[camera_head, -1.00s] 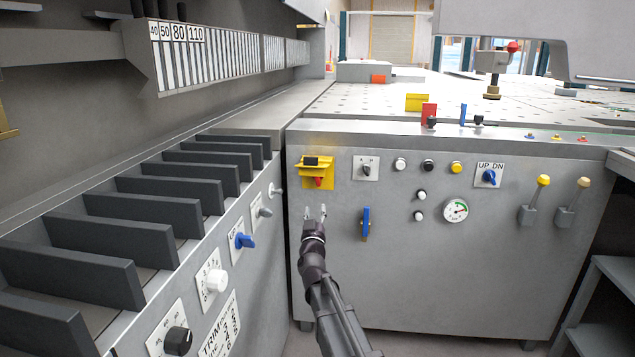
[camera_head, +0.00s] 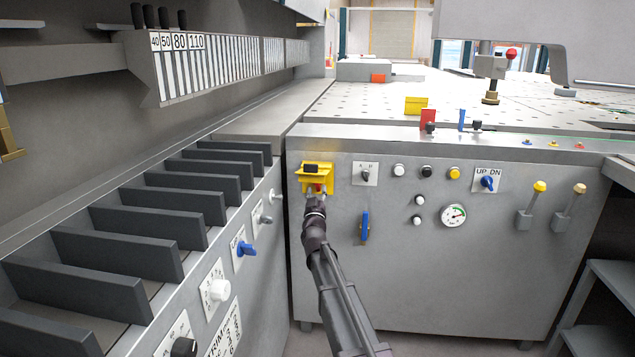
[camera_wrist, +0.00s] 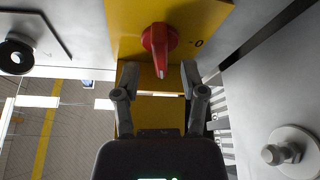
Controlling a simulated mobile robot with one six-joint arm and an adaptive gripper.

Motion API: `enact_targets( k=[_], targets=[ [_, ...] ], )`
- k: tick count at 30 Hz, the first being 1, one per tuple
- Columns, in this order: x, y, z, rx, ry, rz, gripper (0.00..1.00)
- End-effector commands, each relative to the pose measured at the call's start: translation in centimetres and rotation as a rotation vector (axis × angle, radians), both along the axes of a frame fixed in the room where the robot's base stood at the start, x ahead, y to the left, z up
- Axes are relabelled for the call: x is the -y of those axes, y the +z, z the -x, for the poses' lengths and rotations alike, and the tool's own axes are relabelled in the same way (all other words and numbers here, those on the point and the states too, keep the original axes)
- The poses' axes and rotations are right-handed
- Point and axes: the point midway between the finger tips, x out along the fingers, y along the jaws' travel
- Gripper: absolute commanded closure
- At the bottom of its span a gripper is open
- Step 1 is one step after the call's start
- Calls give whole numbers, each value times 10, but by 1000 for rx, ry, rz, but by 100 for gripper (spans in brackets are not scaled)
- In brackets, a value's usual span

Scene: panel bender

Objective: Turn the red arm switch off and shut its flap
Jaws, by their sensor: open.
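The red switch knob (camera_wrist: 160,45) sits on a yellow plate (camera_wrist: 125,25) in the wrist view. Its pointed end faces down in the picture, and the "0" mark is to its right. In the head view the red knob (camera_head: 318,188) shows small at the left of the front panel. The yellow flap (camera_head: 326,170), with a black piece on it, sticks out above the knob, so it looks open. My gripper (camera_head: 315,194) is just below and in front of the knob. In the wrist view its open fingers (camera_wrist: 160,78) are on either side of the knob's pointed end, apparently not touching it.
An A/H selector (camera_head: 365,173) is to the right of the switch, with a blue lever (camera_head: 365,227) below it. A bolt-like fitting (camera_wrist: 281,153) is at lower right in the wrist view. The left console (camera_head: 270,230) stands close beside the switch.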

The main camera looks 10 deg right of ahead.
Motion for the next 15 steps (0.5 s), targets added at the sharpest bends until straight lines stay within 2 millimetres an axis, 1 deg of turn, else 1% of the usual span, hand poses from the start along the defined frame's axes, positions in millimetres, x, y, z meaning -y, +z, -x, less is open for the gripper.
enact_targets(
  k=[1,6,10,15],
  targets=[
    [1,5,-9,0,0,0,46],
    [4,10,-22,-1,1,1,46],
    [5,11,-27,-1,1,1,46],
    [5,11,-28,0,1,0,46]
  ],
)
